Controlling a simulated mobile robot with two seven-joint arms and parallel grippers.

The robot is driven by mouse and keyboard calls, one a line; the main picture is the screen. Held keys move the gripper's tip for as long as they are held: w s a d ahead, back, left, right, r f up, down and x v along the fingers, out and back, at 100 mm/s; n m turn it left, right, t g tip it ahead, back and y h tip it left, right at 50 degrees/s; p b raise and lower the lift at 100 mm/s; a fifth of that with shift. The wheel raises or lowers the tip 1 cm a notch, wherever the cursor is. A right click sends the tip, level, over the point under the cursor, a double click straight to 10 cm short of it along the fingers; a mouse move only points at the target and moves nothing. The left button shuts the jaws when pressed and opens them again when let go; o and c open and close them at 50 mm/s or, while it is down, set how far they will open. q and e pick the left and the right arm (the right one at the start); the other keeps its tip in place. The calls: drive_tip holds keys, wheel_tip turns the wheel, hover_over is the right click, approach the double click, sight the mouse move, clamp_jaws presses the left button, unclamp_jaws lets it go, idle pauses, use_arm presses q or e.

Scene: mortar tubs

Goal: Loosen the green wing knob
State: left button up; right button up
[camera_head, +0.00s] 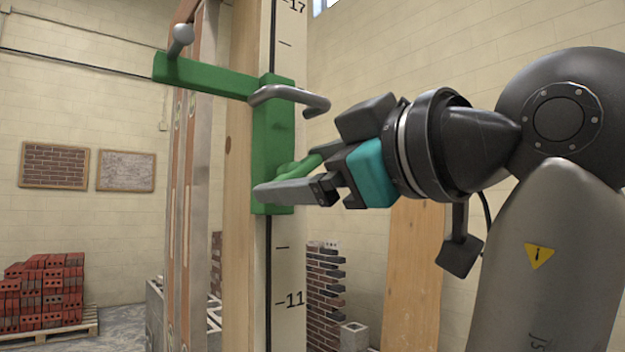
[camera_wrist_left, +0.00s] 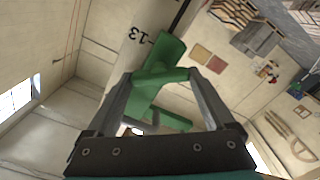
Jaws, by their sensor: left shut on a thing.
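The green wing knob (camera_head: 310,163) sits on the face of a green bracket (camera_head: 272,128) clamped on a tall pale post. It also shows in the left wrist view (camera_wrist_left: 166,76), lying crosswise between the fingertips. My left gripper (camera_head: 288,178) reaches it from the right of the head view and is shut on it. In the left wrist view, its two dark fingers slant inward to the knob's two ends. The gripper partly hides the knob in the head view. My right gripper is not in view.
A bent grey bar (camera_head: 290,93) juts from the bracket just above my gripper. A green arm (camera_head: 203,77) runs left from the bracket. The post (camera_head: 285,270) carries printed numbers. Red bricks (camera_head: 42,290) on a pallet stand far left. A wooden board (camera_head: 412,270) leans behind my arm.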

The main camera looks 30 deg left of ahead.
use_arm(q)
drive_tip(key=n+b, duration=0.1)
drive_tip(key=n, duration=0.4)
drive_tip(key=shift+n+b, duration=0.3)
drive_tip(key=n+b, duration=0.1)
drive_tip(key=n, duration=0.4)
drive_tip(key=shift+s+n, duration=0.1)
drive_tip(key=shift+n, duration=0.3)
drive_tip(key=o, duration=1.1)
drive_tip(key=shift+a, duration=0.1)
drive_tip(key=shift+f, duration=0.1)
